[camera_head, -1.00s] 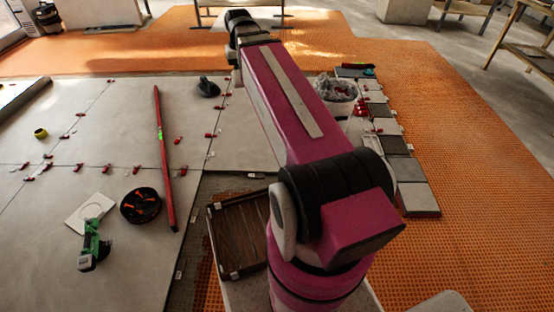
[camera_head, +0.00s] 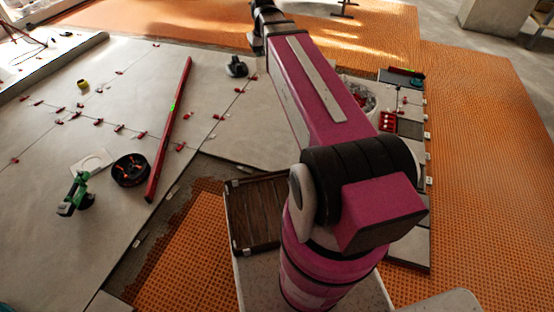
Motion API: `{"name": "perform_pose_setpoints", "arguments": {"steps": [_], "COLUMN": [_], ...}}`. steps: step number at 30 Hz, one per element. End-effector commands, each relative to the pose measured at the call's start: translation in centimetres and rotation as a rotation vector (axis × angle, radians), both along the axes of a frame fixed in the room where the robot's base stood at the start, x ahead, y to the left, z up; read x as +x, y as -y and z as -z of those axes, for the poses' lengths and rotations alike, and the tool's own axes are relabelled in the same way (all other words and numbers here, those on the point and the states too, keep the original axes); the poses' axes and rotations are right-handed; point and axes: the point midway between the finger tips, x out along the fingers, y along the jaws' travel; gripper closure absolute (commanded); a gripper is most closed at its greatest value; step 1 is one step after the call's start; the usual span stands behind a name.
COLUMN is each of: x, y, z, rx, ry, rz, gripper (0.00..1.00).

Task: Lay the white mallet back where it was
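No white mallet can be made out in the camera_head view. My own arm reaches up and away from the lower middle. Its far end is at the top, left of centre, turned away from the camera, and my gripper's fingers cannot be seen there. Whether anything is held is hidden.
Grey tiles with red clips cover the left. On them lie a long red level (camera_head: 171,128), a green power tool (camera_head: 76,195), a black round tray (camera_head: 131,169) and a black suction cup (camera_head: 237,67). A brown crate (camera_head: 241,247) and a bucket (camera_head: 362,97) stand beside my arm.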

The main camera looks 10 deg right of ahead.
Motion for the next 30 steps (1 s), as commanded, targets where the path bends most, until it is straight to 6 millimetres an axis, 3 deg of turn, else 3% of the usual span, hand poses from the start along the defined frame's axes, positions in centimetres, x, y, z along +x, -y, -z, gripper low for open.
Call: {"name": "perform_pose_setpoints", "arguments": {"steps": [1,12,30], "x": [1.2,6.2,11.9], "y": [-0.3,-2.1,-5.2], "z": [1.2,9.5,25.4], "rx": [0.0,0.002,0.003], "ry": [-0.002,-0.005,-0.005], "rz": [-0.021,-0.177,-0.426], "gripper": [1.0,1.0,1.0]}}
